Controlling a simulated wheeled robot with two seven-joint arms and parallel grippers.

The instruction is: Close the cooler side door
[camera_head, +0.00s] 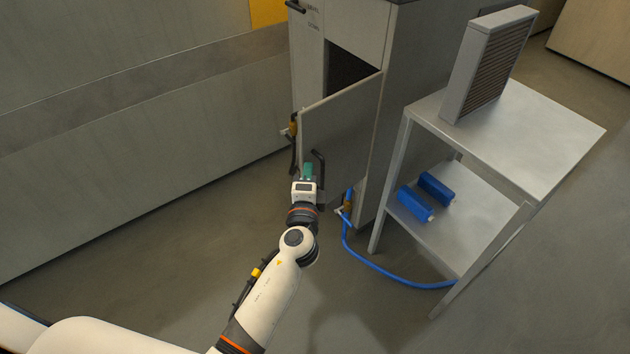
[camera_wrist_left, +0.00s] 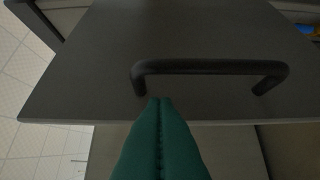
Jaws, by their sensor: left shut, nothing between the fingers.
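The cooler (camera_head: 408,75) is a tall grey cabinet at the top middle of the head view. Its side door (camera_head: 345,122) stands open, and a dark opening (camera_head: 347,72) shows above and behind it. The door has a black bar handle (camera_head: 318,172), which also shows in the left wrist view (camera_wrist_left: 210,68). My left gripper (camera_head: 307,170) is at the lower part of the door, beside the handle. In the wrist view its green fingers (camera_wrist_left: 160,102) are together with nothing between them, near the handle's left end. I cannot tell whether they touch the door. My right gripper is not in view.
A metal table (camera_head: 535,130) stands right of the cooler, with a louvred panel (camera_head: 487,62) on top and blue cylinders (camera_head: 437,188) on its lower shelf. A blue hose (camera_head: 385,271) runs along the floor. A low wall (camera_head: 130,150) stands at left. Floor in front is clear.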

